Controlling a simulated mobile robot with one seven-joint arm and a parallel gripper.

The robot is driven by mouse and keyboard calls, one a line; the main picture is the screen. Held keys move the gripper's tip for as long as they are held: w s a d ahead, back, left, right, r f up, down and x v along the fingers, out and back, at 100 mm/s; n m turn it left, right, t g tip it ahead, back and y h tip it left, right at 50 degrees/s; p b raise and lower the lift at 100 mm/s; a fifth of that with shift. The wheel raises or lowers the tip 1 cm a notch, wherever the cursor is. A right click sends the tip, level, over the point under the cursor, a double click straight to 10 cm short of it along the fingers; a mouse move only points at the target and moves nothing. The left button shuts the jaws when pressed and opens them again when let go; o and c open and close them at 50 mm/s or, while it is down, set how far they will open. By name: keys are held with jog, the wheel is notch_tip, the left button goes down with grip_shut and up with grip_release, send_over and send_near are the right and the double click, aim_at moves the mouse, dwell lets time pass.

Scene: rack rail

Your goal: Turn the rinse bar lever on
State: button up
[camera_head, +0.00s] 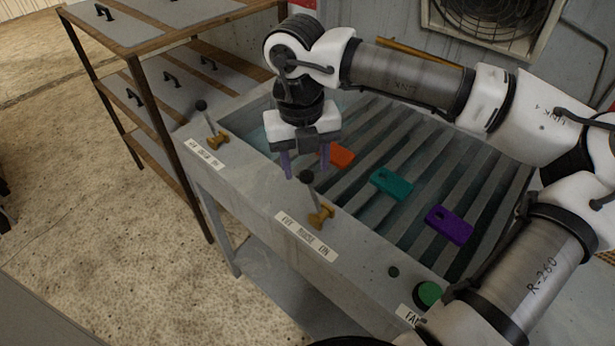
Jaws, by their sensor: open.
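Two levers stand on the front ledge of a grey sink-like rack, each with a dark ball knob, a thin stem and a brass base. One lever (209,122) is at the left end; the other lever (314,200) is nearer the middle. Both lean up and to the left. Each has a white label beside it, too small to read surely, so I cannot tell which lever is the rinse bar. My gripper (306,172) points down, open, with purple fingers apart. In the picture its fingertips flank the middle lever's knob; whether they are around or behind it is unclear.
Orange (342,155), teal (391,184) and purple (449,225) blocks lie on the slatted rack (425,150). A green button (429,293) sits at the front right. A drawer shelf (160,70) stands at the left. A fan (490,25) hangs behind. The floor in front is clear.

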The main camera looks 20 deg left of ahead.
aim_at(307, 183)
notch_tip(307, 183, down, 6)
jog(key=shift+w+d+r+p, duration=0.1)
jog(key=shift+r+p, duration=0.05)
jog(key=shift+p, duration=0.25)
grip_shut()
